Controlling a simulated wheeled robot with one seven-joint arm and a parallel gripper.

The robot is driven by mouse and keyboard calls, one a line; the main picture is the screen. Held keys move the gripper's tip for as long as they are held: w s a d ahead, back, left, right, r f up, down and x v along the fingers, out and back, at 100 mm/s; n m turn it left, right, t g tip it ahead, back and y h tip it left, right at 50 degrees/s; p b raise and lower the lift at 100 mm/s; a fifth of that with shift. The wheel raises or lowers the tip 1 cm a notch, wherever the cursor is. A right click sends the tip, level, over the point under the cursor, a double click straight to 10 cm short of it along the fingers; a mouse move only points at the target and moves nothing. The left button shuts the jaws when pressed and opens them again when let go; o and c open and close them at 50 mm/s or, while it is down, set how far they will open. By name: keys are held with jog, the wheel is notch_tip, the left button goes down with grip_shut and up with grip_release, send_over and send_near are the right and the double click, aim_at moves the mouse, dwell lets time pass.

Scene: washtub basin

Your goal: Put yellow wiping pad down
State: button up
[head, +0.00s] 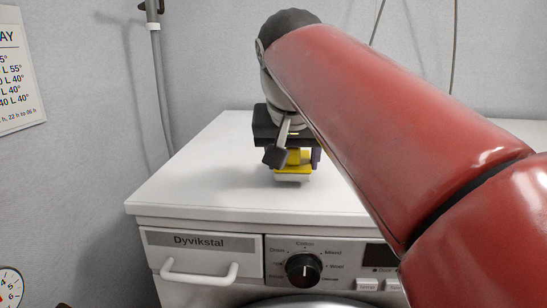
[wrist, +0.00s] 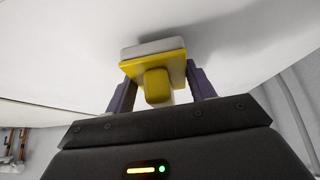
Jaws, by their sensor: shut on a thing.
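The yellow wiping pad (wrist: 152,65) has a yellow body with a block-like grip and a pale white layer on its far side. In the head view the pad (head: 293,169) is low under my gripper, over the white top of the washing machine (head: 215,190). My gripper (wrist: 157,88) is shut on the pad's grip, with a dark purple finger on each side. It also shows in the head view (head: 290,155), partly hidden by my arm. The pad's white side faces the machine top. I cannot tell for sure whether it touches the surface.
The machine top is clear to the left of the pad. Its front carries a drawer with a white handle (head: 199,274) and a dial (head: 303,268). A grey wall with a pipe (head: 159,90) stands behind. My red arm hides the right part of the top.

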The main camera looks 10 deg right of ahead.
jog(key=shift+f, duration=0.15)
jog(key=shift+f+b, duration=0.5)
jog(key=o, duration=1)
jog(key=shift+c, duration=0.2)
jog(key=shift+r, duration=0.2)
jog(key=shift+r+p, duration=0.35)
jog(key=shift+p, duration=0.1)
jog(key=p+v, duration=0.2)
jog(key=v, duration=1)
jog(key=shift+p, duration=0.3)
